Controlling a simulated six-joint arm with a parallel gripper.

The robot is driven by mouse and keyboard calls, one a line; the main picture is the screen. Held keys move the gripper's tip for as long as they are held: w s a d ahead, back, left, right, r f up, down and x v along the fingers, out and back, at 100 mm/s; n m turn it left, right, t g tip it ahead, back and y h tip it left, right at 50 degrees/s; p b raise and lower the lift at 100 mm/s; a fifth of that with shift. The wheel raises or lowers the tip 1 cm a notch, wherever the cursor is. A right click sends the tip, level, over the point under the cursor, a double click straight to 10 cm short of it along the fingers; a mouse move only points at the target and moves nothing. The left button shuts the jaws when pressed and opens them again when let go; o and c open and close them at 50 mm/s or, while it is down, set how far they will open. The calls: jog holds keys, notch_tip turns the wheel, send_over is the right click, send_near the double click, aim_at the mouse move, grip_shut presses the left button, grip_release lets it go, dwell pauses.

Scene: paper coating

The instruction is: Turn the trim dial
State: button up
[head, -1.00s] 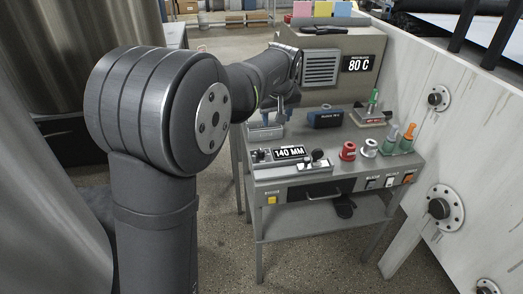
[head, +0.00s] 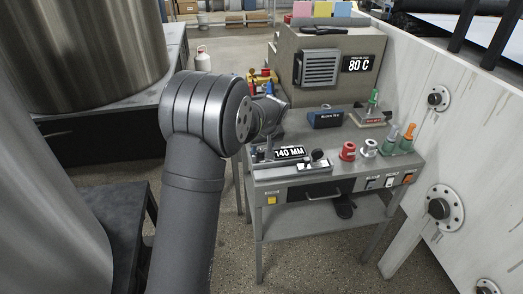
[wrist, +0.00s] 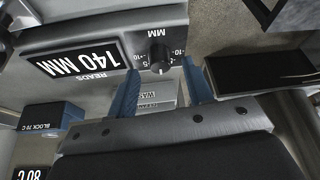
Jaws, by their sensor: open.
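The trim dial is a black knob (wrist: 159,58) with a white pointer mark, set on a grey panel with a printed scale marked -10 and MM in the wrist view. Beside it is a black display (wrist: 80,57) that reads 140 MM; the display also shows on the bench in the head view (head: 289,152). My gripper (wrist: 162,75) has its two blue fingers spread apart and empty. In the wrist view the knob lies between the fingertips' lines and slightly beyond them; I cannot tell the exact gap.
A grey heater box with an 80 C display (head: 358,64) rises behind. A white wall (head: 465,150) stands at the right.

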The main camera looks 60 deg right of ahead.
jog(key=shift+x, duration=1.2)
jog(key=c, duration=1)
